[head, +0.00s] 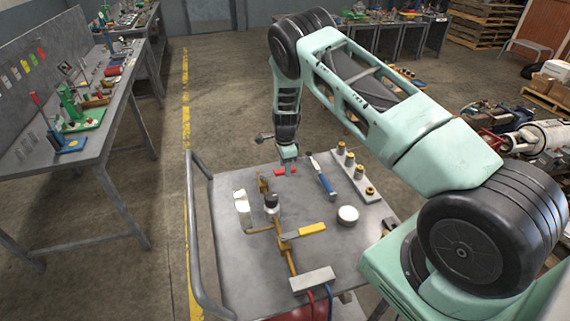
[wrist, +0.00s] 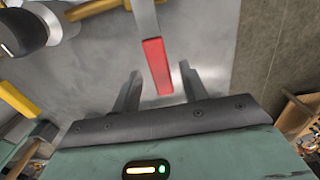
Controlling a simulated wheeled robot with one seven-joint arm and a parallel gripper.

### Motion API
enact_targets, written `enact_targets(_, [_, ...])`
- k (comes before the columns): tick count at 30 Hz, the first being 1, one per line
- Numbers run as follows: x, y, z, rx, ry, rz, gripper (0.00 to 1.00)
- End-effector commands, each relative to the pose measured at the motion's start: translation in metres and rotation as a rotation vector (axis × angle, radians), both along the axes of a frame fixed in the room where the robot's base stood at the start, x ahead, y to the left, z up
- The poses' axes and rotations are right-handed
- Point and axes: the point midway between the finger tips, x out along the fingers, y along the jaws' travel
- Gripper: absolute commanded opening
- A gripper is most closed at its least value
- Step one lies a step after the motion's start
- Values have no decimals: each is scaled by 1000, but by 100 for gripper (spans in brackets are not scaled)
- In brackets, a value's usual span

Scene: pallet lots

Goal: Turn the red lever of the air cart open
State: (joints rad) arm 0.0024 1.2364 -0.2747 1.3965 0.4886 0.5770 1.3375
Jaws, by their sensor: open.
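The red lever (head: 284,171) is on the far side of the grey cart top (head: 225,255), joined to the brass piping. In the wrist view the red lever (wrist: 157,66) points toward my gripper, with a bare metal shank above it. My gripper (head: 287,160) is over the far edge of the cart, at the lever. In the wrist view my gripper (wrist: 160,85) is open, with one finger on each side of the lever's red end. I see a gap on both sides and cannot tell the height between the fingers and the lever.
A yellow lever (head: 312,229) sits nearer on the piping. A grey manifold block (head: 312,279) with hoses is at the front. A rail (head: 200,240) runs along the left.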

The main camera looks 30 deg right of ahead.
Motion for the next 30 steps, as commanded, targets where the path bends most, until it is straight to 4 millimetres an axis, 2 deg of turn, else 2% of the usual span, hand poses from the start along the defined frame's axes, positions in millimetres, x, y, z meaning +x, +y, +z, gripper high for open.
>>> enact_targets(4, [0, 0, -8, 0, -1, 0, 44])
enact_targets(12, [0, 0, -10, 0, -1, 1, 44])
enact_targets(13, [0, 0, -10, 0, -1, 1, 41])
enact_targets(17, [0, 0, -10, 0, -1, 1, 5])
enact_targets(18, [0, 0, -10, 0, -1, 1, 0])
enact_targets(30, [6, -1, -13, 0, -2, 60, 0])
